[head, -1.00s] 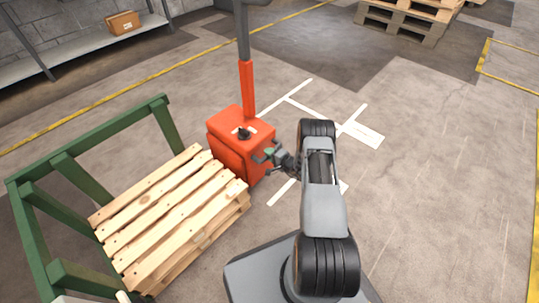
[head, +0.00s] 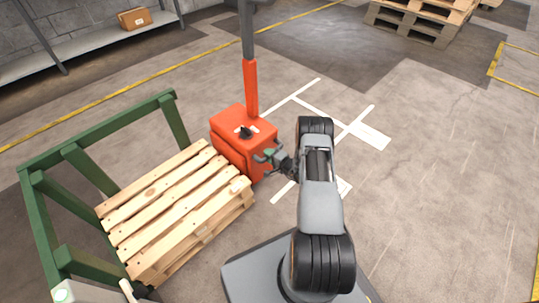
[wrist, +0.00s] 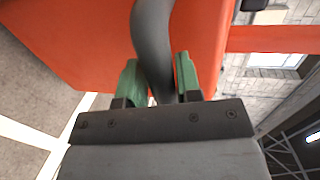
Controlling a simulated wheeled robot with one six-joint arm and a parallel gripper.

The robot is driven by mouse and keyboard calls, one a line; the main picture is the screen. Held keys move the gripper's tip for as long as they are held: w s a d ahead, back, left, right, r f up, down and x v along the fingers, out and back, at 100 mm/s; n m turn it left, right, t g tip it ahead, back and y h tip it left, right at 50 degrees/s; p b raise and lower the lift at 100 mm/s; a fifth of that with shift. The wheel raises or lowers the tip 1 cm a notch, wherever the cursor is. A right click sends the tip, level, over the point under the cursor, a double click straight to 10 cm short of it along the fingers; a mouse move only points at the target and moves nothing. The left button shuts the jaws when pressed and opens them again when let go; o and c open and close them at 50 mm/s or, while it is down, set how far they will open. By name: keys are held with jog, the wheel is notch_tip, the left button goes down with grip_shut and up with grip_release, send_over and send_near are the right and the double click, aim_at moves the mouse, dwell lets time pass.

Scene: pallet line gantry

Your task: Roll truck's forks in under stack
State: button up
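The truck (head: 238,133) is an orange-red pallet truck with an upright mast and a small dark control on top. It stands against the right end of a light wooden pallet stack (head: 170,205), inside a green frame (head: 98,133) at lower left. The truck's forks are hidden from view. My gripper (head: 268,157) is at the truck's right side. In the wrist view my gripper (wrist: 160,82) has its green-padded fingers on both sides of a dark grey curved bar (wrist: 152,35), seemingly closed on it, with the red body behind.
White floor markings (head: 366,135) lie to the right of the truck. Another stack of pallets (head: 420,22) stands at the back right. A shelf (head: 90,40) with a cardboard box (head: 134,18) is at the back left. The floor at right is clear.

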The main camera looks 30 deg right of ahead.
jog(key=shift+o, duration=1.4)
jog(key=shift+d, duration=0.25)
jog(key=shift+d+r, duration=0.1)
jog(key=shift+s+d+r, duration=0.1)
jog(key=shift+s+d, duration=0.05)
jog(key=shift+s, duration=0.05)
jog(key=p+v, duration=0.4)
jog(key=v, duration=0.9)
jog(key=shift+s, duration=0.2)
